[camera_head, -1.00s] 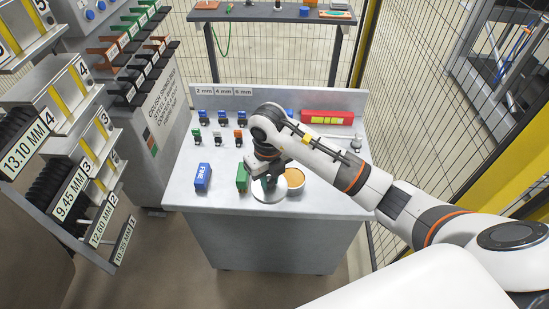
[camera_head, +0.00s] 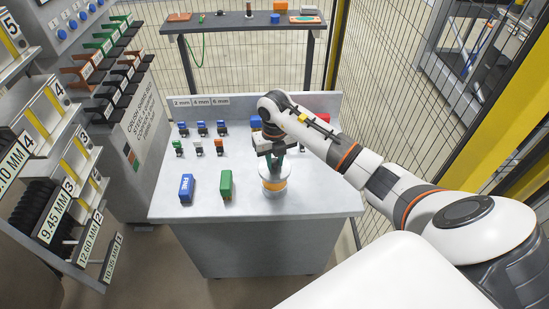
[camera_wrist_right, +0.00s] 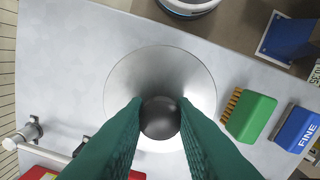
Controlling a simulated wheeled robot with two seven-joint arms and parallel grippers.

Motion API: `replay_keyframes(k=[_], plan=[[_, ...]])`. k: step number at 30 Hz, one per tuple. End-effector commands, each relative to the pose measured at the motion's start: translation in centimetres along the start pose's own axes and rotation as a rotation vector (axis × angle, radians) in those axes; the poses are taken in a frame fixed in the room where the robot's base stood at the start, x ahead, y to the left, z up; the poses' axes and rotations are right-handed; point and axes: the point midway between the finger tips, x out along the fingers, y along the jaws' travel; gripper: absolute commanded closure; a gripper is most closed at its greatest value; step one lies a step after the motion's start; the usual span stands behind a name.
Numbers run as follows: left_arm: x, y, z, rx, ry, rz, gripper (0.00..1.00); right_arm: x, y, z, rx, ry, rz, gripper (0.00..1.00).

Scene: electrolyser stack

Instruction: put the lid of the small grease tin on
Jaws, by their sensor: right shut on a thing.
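My right gripper (camera_head: 277,155) is shut on the dark round knob of the pale metal lid (camera_head: 272,171). In the right wrist view, its green fingers (camera_wrist_right: 160,118) stand on both sides of the black knob (camera_wrist_right: 160,117), and the round silver lid (camera_wrist_right: 160,68) spreads out below. The small grease tin (camera_head: 273,192) is under the lid in the head view, on the bench, with an orange band showing. The lid hides the tin in the wrist view. I cannot tell whether the lid touches the rim. My left gripper is not in view.
A green brush block (camera_head: 226,184) and a blue FINE block (camera_head: 187,188) stand left of the tin on the grey bench (camera_head: 205,211). Small coloured clamps (camera_head: 201,128) stand behind them. A red case (camera_wrist_right: 45,173) lies near the bench's back. The bench front is clear.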

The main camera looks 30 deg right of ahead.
Motion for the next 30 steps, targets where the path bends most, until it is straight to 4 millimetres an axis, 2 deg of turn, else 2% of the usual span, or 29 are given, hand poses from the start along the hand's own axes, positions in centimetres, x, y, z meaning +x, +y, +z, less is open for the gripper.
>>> replay_keyframes(k=[3, 12, 30], plan=[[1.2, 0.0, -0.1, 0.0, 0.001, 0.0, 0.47, 1.5, 0.1, 0.0, 0.001, 0.0, 0.0, 0.99], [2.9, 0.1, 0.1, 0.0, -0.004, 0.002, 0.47, 3.8, 0.0, 0.0, 0.0, 0.001, 0.0, 0.99], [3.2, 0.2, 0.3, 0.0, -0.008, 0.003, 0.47, 4.3, 0.0, 0.0, 0.0, 0.001, -0.001, 0.99]])
